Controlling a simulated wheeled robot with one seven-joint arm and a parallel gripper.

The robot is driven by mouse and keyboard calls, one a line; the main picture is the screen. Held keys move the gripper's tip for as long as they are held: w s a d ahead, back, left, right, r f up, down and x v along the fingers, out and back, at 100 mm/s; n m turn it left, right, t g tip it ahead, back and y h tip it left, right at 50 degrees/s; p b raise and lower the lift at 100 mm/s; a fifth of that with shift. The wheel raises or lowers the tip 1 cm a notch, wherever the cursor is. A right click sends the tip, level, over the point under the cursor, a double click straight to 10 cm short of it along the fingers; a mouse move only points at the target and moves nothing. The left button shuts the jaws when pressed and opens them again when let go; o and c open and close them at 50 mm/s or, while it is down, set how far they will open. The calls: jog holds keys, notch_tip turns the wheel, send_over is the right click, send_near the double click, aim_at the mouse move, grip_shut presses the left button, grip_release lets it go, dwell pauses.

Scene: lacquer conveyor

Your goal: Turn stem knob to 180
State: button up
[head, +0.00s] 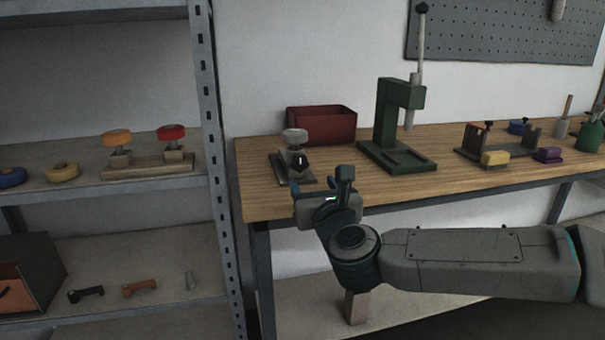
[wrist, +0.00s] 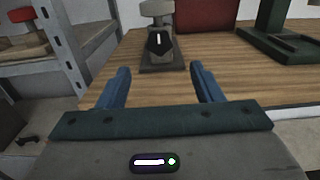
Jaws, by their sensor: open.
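The stem knob is a dark pointed knob with a white line (wrist: 159,42) on the front of a small grey stand with a pale round top, at the left end of the wooden bench. In the head view the knob (head: 299,161) also shows, partly small and dim. In the wrist view the white line stands about upright. My gripper (wrist: 160,85) has two blue fingers set wide apart, with nothing between them. It points at the stand and is short of it, near the bench's front edge. In the head view my gripper (head: 318,192) is partly hidden by its own wrist.
A red bin (head: 322,124) stands behind the stand. A green press (head: 395,125) with a tall lever stands to the right. A metal shelf post (head: 212,150) rises at the left, beside shelves with coloured knobs. Bench wood between gripper and stand is clear.

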aim_at(301, 165)
jog(key=b+x, duration=0.1)
jog(key=x, duration=0.8)
jog(key=shift+w+a+b, duration=0.1)
jog(key=shift+w+b, duration=0.2)
jog(key=shift+b, duration=0.1)
jog(key=c, duration=1)
